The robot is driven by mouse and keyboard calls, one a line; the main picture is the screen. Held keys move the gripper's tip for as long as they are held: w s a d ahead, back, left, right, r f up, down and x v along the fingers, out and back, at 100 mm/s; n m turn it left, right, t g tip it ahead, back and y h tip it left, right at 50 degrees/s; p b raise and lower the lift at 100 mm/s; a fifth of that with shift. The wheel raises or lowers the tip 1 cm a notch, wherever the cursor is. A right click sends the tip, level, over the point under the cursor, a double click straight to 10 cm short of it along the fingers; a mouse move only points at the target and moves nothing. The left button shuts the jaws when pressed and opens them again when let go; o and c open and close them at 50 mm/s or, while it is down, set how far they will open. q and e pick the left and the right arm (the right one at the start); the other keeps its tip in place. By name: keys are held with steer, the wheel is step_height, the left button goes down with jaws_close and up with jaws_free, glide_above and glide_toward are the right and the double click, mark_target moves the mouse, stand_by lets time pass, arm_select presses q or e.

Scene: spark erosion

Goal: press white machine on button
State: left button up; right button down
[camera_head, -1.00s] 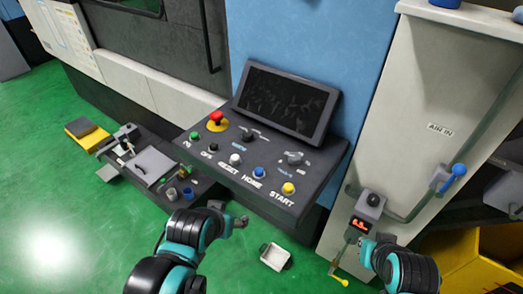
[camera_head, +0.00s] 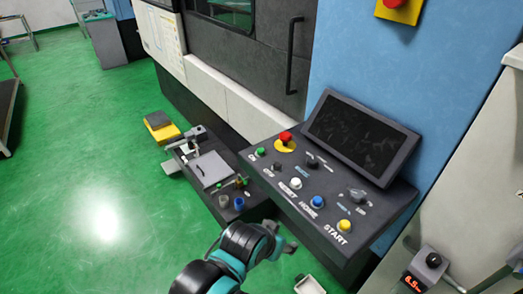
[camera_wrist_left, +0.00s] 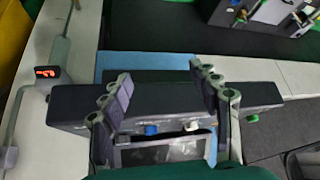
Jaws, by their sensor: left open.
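The black control panel (camera_head: 330,190) carries a green button (camera_head: 261,152) at its left end. A white button (camera_head: 295,183), a blue button (camera_head: 318,201) and a yellow button (camera_head: 344,225) line its front edge. My left gripper (camera_head: 288,243) is in front of and below the panel, apart from the buttons. In the left wrist view its two fingers (camera_wrist_left: 160,76) are spread and empty. That view also shows the white button (camera_wrist_left: 191,126), blue button (camera_wrist_left: 151,129) and green button (camera_wrist_left: 252,118). My right gripper is out of view.
A red emergency stop (camera_head: 285,137) and a dark screen (camera_head: 360,135) are on the panel. A low bench with a grey vise-like fixture (camera_head: 210,168) stands left of it. Green floor is free at left.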

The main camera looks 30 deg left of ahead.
arm_select(q)
jaws_close()
stand_by(0.3)
stand_by(1.2)
